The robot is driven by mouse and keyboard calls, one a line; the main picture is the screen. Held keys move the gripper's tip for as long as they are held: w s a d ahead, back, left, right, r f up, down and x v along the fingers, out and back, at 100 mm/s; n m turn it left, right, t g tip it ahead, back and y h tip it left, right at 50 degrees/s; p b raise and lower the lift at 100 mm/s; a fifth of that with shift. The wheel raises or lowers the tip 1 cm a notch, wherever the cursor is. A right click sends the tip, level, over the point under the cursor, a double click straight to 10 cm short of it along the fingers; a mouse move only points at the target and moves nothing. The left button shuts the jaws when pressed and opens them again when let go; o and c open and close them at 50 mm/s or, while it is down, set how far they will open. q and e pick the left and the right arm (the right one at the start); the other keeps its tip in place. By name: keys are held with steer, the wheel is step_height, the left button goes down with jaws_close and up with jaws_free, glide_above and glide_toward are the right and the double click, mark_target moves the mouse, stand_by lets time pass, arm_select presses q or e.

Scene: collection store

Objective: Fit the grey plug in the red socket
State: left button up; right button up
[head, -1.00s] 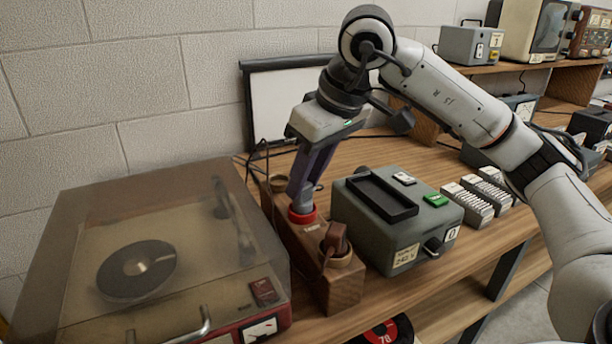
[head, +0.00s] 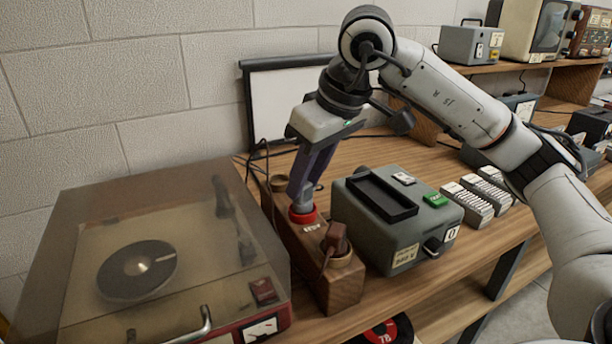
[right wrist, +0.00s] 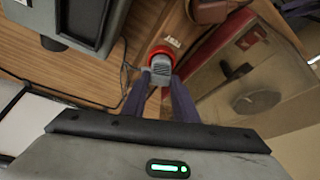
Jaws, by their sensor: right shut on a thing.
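The red socket (head: 303,216) is a red ring on top of a long wooden block (head: 343,289). The grey plug (head: 302,200) stands about upright with its lower end inside the ring; I cannot tell how deep it sits. My right gripper (head: 304,184) is shut on the plug from above. In the right wrist view the fingers (right wrist: 160,78) hold the grey plug (right wrist: 160,68) against the red socket (right wrist: 160,50). My left gripper is not in view.
A brown plug (head: 336,237) stands in another socket at the block's near end. A grey-green box (head: 392,235) is close on the right. A record player (head: 160,250) with a clear lid is close on the left. A white panel leans at the wall behind.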

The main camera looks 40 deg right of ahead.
arm_select(q)
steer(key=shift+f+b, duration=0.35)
steer(key=shift+b, duration=0.15)
arm_select(e)
steer(key=shift+f, duration=0.6)
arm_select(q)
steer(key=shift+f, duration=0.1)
arm_select(e)
steer(key=o, duration=0.8)
